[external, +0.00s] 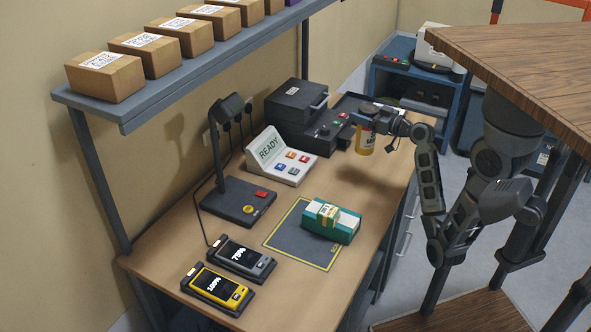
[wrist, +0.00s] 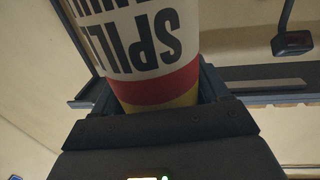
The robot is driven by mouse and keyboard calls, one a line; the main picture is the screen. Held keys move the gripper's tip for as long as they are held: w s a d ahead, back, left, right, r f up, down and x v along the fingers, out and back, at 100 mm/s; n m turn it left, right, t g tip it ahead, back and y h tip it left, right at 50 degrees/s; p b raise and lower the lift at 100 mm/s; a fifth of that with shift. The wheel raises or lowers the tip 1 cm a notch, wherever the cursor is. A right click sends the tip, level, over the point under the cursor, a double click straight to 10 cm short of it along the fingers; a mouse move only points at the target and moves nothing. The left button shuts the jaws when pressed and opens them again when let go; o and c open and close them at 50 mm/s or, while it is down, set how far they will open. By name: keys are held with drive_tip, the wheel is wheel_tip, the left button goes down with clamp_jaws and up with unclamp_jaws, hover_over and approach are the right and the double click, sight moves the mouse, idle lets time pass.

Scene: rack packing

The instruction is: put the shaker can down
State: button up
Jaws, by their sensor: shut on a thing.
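The shaker can (external: 365,138) is yellow with a red band and a pale label. It hangs upright in my gripper (external: 370,121) over the far right part of the workbench. My gripper is shut on the can near its upper part. In the wrist view the can (wrist: 143,50) fills the space between the jaws, its "SPILL" lettering upside down. Whether the can's bottom touches the bench is hard to tell; it looks a little above it.
A READY panel (external: 280,156), a dark machine (external: 300,118), a scanner stand (external: 237,201) and two handheld devices (external: 218,289) stand on the bench (external: 180,262). Bare wood lies below the can.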

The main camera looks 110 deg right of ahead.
drive_tip(key=w+a+n+t+y+b, duration=0.2)
drive_tip(key=w+a+n+t+y, duration=0.25)
drive_tip(key=w+a, duration=0.5)
drive_tip(key=w+a+n+t+y+b, duration=0.1)
drive_tip(key=w+a+n+t+y, duration=0.4)
drive_tip(key=w, duration=0.7)
drive_tip(key=w+a+n+g+y+b, duration=0.1)
drive_tip(key=w+a+n+y, duration=0.1)
drive_tip(key=w+a+y, duration=0.35)
drive_tip(key=w+a+n+g+y+b, duration=0.1)
drive_tip(key=w+a+n+g+y, duration=0.15)
drive_tip(key=a, duration=0.65)
drive_tip(key=w+a+f, duration=0.6)
drive_tip(key=a+f, duration=0.3)
drive_tip(key=f, duration=0.1)
drive_tip(key=shift+f+m+t+y, duration=0.3)
drive_tip(key=shift+f+t+y, duration=0.05)
drive_tip(key=shift+t+y, duration=0.1)
drive_tip(key=shift+f, duration=0.15)
drive_tip(key=o, duration=1.8)
drive_tip(key=shift+o, duration=0.2)
